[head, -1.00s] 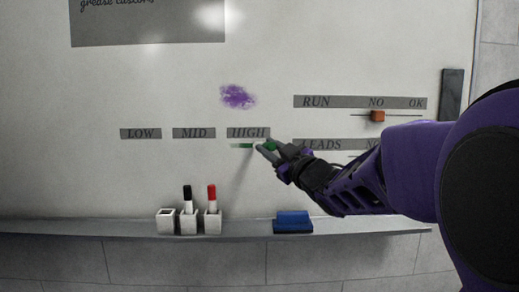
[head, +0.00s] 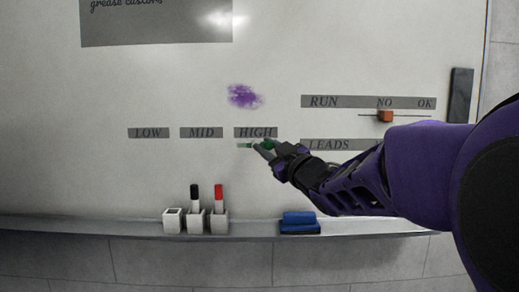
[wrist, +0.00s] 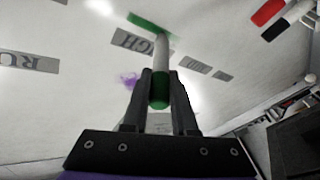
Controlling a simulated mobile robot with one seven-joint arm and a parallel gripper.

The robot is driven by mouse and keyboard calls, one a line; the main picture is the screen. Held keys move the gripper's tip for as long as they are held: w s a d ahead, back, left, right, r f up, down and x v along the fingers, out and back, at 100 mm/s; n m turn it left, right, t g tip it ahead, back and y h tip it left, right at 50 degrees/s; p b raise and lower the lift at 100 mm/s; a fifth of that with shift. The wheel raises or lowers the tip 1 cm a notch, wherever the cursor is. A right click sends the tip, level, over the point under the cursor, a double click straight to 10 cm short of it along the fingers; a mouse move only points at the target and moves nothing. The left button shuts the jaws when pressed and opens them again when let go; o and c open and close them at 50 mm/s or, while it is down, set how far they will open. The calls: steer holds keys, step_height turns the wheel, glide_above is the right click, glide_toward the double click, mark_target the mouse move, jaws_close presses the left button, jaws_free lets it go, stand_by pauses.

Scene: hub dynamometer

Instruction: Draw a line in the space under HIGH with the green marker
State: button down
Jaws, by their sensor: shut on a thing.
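My gripper (wrist: 160,92) is shut on the green marker (wrist: 161,58), which has a pale body and a green end between the fingers. In the head view my gripper (head: 262,150) is at the whiteboard, just below the HIGH label (head: 255,132). A short green line (head: 244,145) lies under HIGH, its right part hidden by my gripper. The line also shows in the wrist view (wrist: 148,22), with the marker's far end beside it. I cannot tell whether the tip touches the board.
LOW (head: 148,132) and MID (head: 201,132) labels are to the left. A purple smudge (head: 244,96) is above HIGH. The ledge (head: 100,227) below bears white holders with a black marker (head: 195,197) and a red marker (head: 219,197), and a blue eraser (head: 299,222).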

steer(key=shift+a, duration=0.25)
steer(key=shift+a, duration=0.15)
steer(key=shift+a+b, duration=0.4)
steer(key=shift+a, duration=0.15)
steer(key=shift+a, duration=0.7)
steer(key=shift+w+a, duration=0.1)
steer(key=shift+a, duration=0.6)
